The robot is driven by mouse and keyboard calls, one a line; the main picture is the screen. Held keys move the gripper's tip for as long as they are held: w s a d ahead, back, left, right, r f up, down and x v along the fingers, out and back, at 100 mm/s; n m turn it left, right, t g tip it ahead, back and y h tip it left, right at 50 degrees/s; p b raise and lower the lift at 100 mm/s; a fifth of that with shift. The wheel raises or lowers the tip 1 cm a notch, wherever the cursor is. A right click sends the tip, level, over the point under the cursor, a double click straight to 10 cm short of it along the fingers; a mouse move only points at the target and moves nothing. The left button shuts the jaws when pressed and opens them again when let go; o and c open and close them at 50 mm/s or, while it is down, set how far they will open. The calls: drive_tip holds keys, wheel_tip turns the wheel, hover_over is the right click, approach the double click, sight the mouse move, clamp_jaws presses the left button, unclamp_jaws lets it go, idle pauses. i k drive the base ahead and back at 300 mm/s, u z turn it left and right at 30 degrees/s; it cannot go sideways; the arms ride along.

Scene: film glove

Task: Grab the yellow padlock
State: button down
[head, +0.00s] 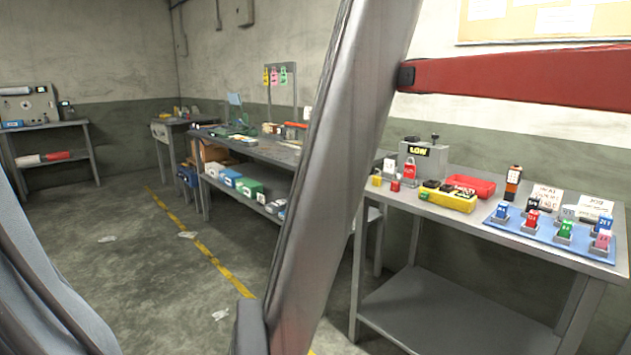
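The yellow padlock (377,181) is small and sits at the left end of the right-hand grey table (470,213), near its edge. A small red padlock (395,186) stands just to its right, and a larger red padlock (409,170) is a little farther right and back. My gripper is not clearly visible in the head view, so its opening and any contact cannot be seen.
A large slanted grey bar (335,170) and a red beam (520,78) block part of the view. A yellow box (447,200), red tray (470,185) and blue mat (545,243) share the table. Floor is open left, beside the yellow line (205,253).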

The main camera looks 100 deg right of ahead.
sight(376, 180)
drive_tip(key=z, duration=2.25)
drive_tip(key=i, duration=1.8)
drive_tip(key=z, duration=2.65)
